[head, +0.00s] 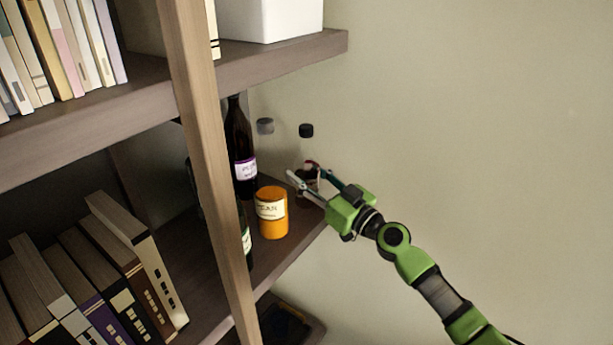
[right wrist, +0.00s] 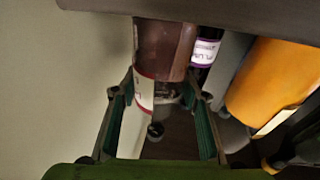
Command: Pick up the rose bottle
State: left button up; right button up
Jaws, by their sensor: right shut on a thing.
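The rose bottle shows in the head view as a black cap (head: 306,131) above a see-through neck, with a little dark red and white low down between my fingers. In the right wrist view its reddish-brown body (right wrist: 165,48) and white label with a red edge (right wrist: 144,92) stand between the fingers. My right gripper (head: 306,172) is shut on the bottle, with one finger on each side; it also shows in the right wrist view (right wrist: 161,84). The fingers and hand hide part of the bottle in the head view. My left gripper is not in view.
An orange jar (head: 272,213) stands just left of the gripper. A dark bottle with a purple label (head: 240,140) and another clear bottle with a grey-black cap (head: 265,126) are behind. The upper shelf board (head: 290,58) overhangs; a wooden upright (head: 205,150) stands left. Right is open wall.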

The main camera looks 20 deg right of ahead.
aim_at(307, 162)
jog(key=shift+r, duration=0.65)
notch_tip(307, 162, up, 2)
jog(key=shift+r+p, duration=0.1)
jog(key=shift+p, duration=0.6)
jog(key=r+b+v, duration=0.2)
jog(key=b+v, duration=0.5)
jog(key=v, duration=1.1)
jog(key=shift+b, duration=0.4)
jog(key=s+a+f+m+t+h, duration=0.1)
jog(key=s+a+f+h, duration=0.3)
jog(key=s+f, duration=0.4)
jog(key=s+a+f+m+t+h, duration=0.1)
jog(key=s+a+f+m+h, duration=0.3)
jog(key=s+f, duration=0.4)
jog(key=shift+a+f+m+h, duration=0.25)
jog(key=shift+f+m+h, duration=0.05)
jog(key=shift+h, duration=0.1)
